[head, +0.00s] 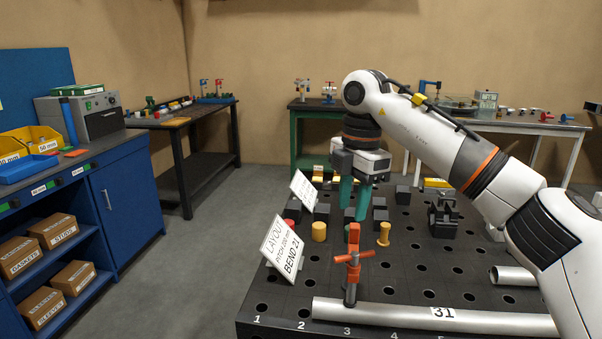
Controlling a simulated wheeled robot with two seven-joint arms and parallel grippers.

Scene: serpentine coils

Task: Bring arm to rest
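My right arm comes in from the right and bends down over the black perforated table (270,322). My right gripper (354,206) points down over the table, behind the orange-red clamp. Its two teal fingers stand apart, and I see nothing held between them. The fingertips are close to the dark blocks and pegs, but I cannot tell whether they touch anything. My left gripper and arm are not in view.
A grey tube (400,316) marked 31 lies along the front under the orange-red clamp (352,272). The floor left is clear.

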